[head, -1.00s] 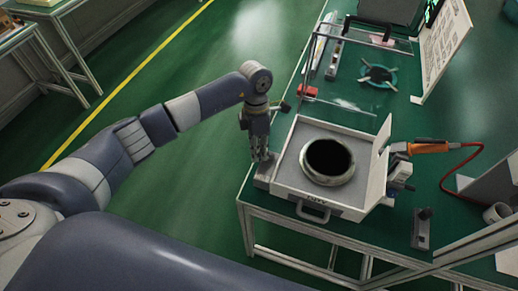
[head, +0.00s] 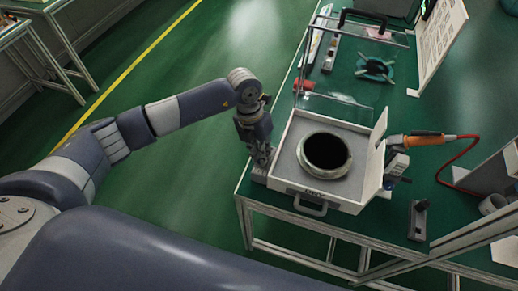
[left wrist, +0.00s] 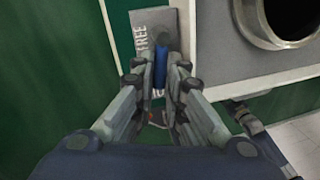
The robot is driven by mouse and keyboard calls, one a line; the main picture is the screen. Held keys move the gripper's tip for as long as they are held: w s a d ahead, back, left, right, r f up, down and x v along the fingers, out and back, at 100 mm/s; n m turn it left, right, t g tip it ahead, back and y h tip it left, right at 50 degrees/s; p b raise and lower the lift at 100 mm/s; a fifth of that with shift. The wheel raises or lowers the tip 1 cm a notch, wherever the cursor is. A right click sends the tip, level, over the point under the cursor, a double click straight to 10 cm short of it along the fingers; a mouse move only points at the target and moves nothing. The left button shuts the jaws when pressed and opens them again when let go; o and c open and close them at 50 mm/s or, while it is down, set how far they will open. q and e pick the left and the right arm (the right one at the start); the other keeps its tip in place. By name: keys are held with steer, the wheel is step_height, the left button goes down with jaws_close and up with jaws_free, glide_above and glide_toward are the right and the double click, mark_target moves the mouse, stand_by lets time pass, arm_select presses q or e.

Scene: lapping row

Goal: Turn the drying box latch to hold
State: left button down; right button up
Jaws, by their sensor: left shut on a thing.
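The drying box (head: 283,172) is a pale grey case at the table's near left corner, with a round black opening and a front handle. A grey latch plate (left wrist: 150,18) lies beside its left side, with "FREE" readable in the left wrist view. The plate's left end also shows in the head view (head: 259,176). My left gripper (head: 263,160) reaches down over the plate. In the left wrist view its fingers (left wrist: 161,68) are shut on the blue latch lever (left wrist: 160,55). Other lettering is mostly hidden by the fingers. My right gripper is not in view.
An orange-handled tool (head: 425,140) with a red cable lies right of the box. A clear cover (head: 335,107) stands behind it, and a teal ring fixture (head: 375,68) lies farther back. A small dark device (head: 418,220) is at front right. Floor left of the table is clear.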

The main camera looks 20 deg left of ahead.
arm_select(q)
steer(key=shift+d+n, duration=0.3)
steer(key=shift+n, duration=0.8)
steer(key=c, duration=1.7)
jaws_free()
steer(key=shift+s, duration=0.1)
steer(key=shift+o, duration=0.2)
step_height(320, 180, up, 8)
steer(key=a, duration=0.1)
steer(key=shift+a, duration=0.3)
